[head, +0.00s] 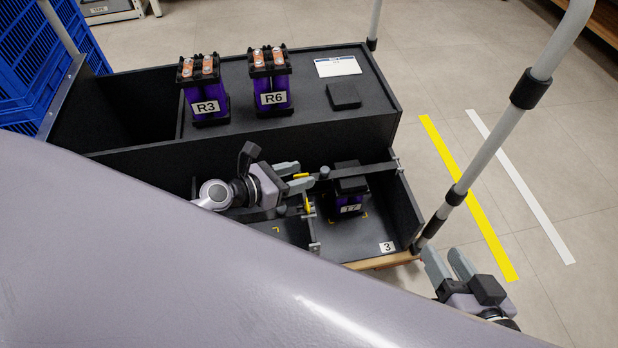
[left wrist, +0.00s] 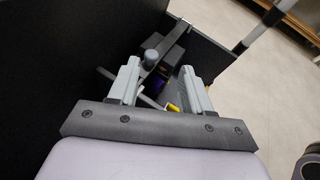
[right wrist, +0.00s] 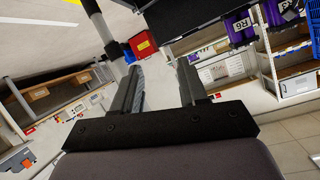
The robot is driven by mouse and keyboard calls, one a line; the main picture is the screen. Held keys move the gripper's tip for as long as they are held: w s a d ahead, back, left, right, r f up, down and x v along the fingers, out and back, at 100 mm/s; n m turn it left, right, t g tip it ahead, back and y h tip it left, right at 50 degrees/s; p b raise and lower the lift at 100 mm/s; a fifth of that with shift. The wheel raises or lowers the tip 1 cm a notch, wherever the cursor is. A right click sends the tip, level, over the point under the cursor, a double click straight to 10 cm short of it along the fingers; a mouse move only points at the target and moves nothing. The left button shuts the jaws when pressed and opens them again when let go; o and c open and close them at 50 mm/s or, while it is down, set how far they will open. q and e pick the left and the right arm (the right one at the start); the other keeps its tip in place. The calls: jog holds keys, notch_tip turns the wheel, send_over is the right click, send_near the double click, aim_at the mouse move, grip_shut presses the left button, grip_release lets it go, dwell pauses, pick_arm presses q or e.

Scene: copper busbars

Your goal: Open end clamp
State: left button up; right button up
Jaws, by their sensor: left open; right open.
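The end clamp is a dark bar with a black block (head: 350,180) across the top of a purple module (head: 347,204) in the lower bay. A grey round knob (head: 324,172) is at the bar's left end. In the left wrist view the knob (left wrist: 152,58) shows beyond and between the fingers. My left gripper (head: 301,177) is open and empty, just left of the knob, apart from it as far as I can tell. A yellow part (head: 307,202) is below its fingertips. My right gripper (head: 451,263) is open and empty outside the cart, at the lower right.
Two purple modules, R3 (head: 207,90) and R6 (head: 270,82), stand on the upper deck beside a black block (head: 343,95) and a white card (head: 338,66). A dark wall (head: 408,212) and a grey post (head: 483,150) stand right of the bay.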

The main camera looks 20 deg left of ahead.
aim_at(324, 170)
pick_arm(q)
jog(key=shift+m+g, duration=0.3)
jog(key=shift+m, duration=0.4)
jog(key=shift+a+f+b+x, duration=0.25)
jog(key=shift+b+x, duration=0.25)
jog(key=shift+x, duration=0.8)
jog(key=shift+a+f+b+x, duration=0.2)
jog(key=shift+b+x, duration=0.25)
jog(key=shift+x, duration=0.85)
jog(key=shift+a+f+b+x, duration=0.2)
jog(key=shift+b+x, duration=0.3)
jog(key=shift+x, duration=0.8)
grip_shut()
